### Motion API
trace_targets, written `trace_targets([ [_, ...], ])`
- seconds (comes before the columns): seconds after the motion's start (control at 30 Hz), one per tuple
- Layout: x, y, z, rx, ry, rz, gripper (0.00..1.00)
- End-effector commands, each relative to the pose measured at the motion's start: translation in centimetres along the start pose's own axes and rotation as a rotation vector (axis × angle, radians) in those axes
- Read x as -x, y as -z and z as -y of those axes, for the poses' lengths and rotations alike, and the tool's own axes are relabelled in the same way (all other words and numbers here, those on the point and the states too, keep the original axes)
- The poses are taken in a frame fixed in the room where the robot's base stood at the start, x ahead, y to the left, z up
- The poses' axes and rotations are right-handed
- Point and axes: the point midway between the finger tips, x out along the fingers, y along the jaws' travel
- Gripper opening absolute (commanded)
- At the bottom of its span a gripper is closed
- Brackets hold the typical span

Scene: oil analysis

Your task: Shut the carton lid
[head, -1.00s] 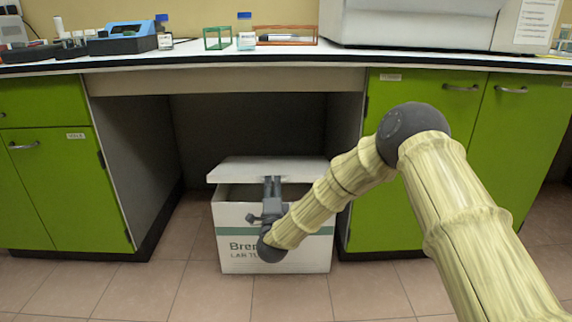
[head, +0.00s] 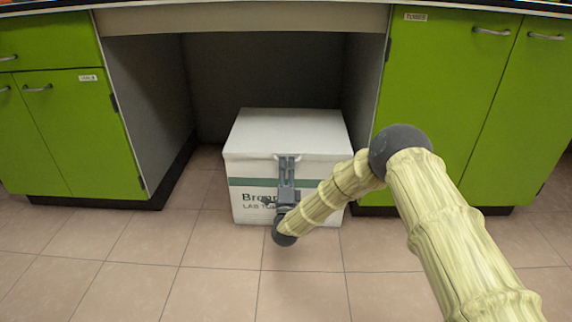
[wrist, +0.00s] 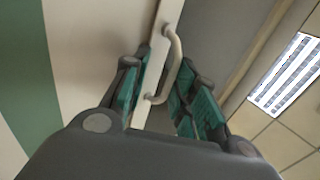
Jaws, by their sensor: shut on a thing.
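The white carton (head: 250,168) stands on the floor under the bench, a green band and dark print on its front. Its white lid (head: 290,130) lies flat across the top; no gap shows at the front edge. My gripper (head: 287,162) is at the middle of the lid's front edge, with my arm reaching in from the right. In the wrist view, the carton's front wall (wrist: 90,45) fills the left. The lid's edge (wrist: 152,65) and its small bar handle (wrist: 174,62) are between my fingers, which are shut on the handle. The handle is hidden in the head view.
Green cabinets stand left (head: 45,130) and right (head: 440,110) of the knee space that holds the carton. The tiled floor (head: 200,285) in front is clear. The bench top edge runs above.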

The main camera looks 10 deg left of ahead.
Motion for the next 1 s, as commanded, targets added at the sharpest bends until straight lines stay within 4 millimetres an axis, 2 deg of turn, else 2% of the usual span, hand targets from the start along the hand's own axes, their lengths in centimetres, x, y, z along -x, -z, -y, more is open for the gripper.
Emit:
trace_targets([
  [0.03, 0.1, 0.6, -0.8, 0.007, -0.014, -0.004, 0.00],
  [0.33, 0.4, 0.9, -1.1, 0.010, -0.019, -0.007, 0.00],
  [0.37, 0.4, 0.9, -1.1, 0.010, -0.020, -0.006, 0.29],
  [0.83, 0.6, 0.1, -0.9, 0.005, -0.019, 0.002, 0.29],
  [1.0, 2.0, 0.0, -1.0, 0.004, -0.022, 0.004, 0.29],
])
